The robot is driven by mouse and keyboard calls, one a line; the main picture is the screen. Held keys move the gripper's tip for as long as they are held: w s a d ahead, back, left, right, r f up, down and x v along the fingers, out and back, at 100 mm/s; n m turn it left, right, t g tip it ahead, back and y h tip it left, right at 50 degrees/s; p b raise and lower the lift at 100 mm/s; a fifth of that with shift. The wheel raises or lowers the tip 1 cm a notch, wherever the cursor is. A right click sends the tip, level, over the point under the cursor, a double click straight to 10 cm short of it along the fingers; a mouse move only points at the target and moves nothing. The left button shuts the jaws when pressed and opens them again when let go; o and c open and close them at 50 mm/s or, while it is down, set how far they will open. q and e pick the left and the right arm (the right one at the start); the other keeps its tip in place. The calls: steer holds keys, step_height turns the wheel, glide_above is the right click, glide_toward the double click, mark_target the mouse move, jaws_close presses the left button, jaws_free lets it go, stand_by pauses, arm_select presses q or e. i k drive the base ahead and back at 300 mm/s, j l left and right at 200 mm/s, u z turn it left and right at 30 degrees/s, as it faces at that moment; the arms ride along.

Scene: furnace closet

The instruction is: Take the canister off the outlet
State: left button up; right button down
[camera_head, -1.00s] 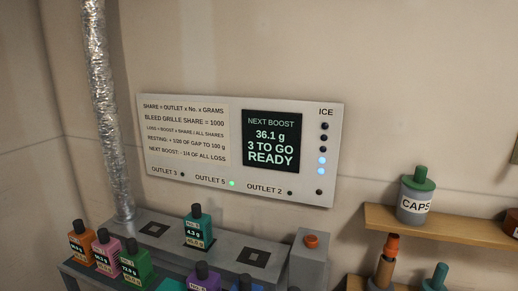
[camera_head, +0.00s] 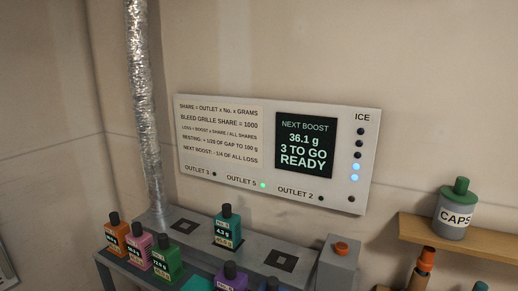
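A teal canister (camera_head: 228,227) with a black cap stands upright on the grey outlet bench (camera_head: 202,237). Its label reads 4.3 g, and it stands below the OUTLET 5 label, whose light is lit green. The square outlet to its left (camera_head: 184,226) and the one to its right (camera_head: 281,260) are bare. Neither of my grippers shows in this view.
The panel (camera_head: 268,152) reads NEXT BOOST 36.1 g, 3 TO GO, READY. Orange (camera_head: 117,236), pink (camera_head: 139,250), green (camera_head: 167,264) and purple (camera_head: 230,279) canisters stand in front of the bench. A box with an orange button (camera_head: 342,248) is at right. A CAPS jar (camera_head: 454,214) sits on a shelf.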

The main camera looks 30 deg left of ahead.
mark_target(228, 225)
steer(key=k+j+u, duration=0.2)
steer(key=u, duration=0.15)
steer(key=k+j+u, duration=0.25)
steer(key=u, duration=0.15)
steer(key=k+j+u, duration=0.2)
steer(key=u, duration=0.15)
steer(key=j, duration=0.05)
